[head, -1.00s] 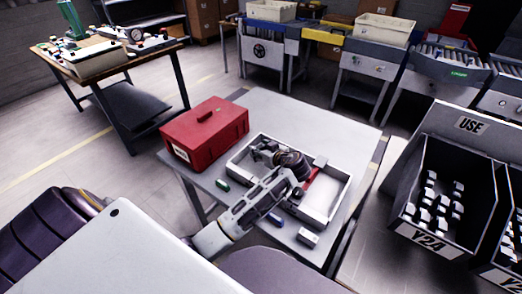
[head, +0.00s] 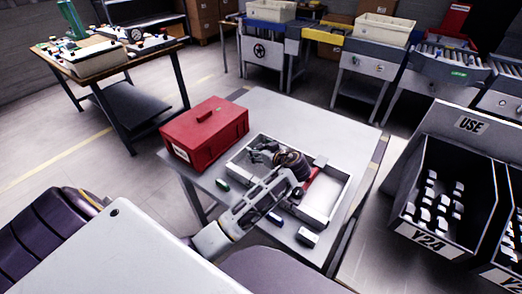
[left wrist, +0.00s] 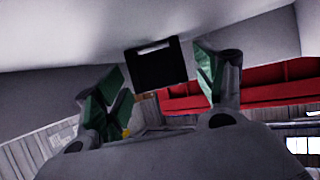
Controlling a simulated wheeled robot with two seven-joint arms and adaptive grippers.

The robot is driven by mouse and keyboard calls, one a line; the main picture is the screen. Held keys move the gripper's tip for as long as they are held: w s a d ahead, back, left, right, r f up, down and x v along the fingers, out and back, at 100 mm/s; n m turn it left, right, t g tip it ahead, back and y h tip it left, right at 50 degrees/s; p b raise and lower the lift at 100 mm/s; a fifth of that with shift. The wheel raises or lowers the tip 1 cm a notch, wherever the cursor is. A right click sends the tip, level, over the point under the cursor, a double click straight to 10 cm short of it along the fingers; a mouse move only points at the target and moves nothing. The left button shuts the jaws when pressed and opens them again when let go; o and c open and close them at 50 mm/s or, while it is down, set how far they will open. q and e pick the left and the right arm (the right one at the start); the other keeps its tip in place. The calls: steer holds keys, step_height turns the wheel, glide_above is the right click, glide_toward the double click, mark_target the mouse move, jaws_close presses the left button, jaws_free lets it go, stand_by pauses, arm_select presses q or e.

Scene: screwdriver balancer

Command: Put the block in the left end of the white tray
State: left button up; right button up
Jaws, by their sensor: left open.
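The white tray (head: 338,208) lies on the table, with my left gripper (head: 262,154) over its left end in the head view. In the left wrist view my left gripper (left wrist: 160,84) is open, its green-padded fingers spread apart. A dark block (left wrist: 155,68) with a white stripe shows between and beyond the fingertips against a pale surface. Gaps show on both sides of it. In the head view the gripper hides the block, so I cannot tell its exact contact with the tray. My right gripper is not in view.
A red toolbox (head: 205,132) stands just left of the tray. A red piece (head: 314,177) lies inside the tray near my wrist. The table's back is clear.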

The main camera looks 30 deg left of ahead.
arm_select(q)
steer(key=shift+r, duration=0.15)
steer(key=shift+v, duration=3.7)
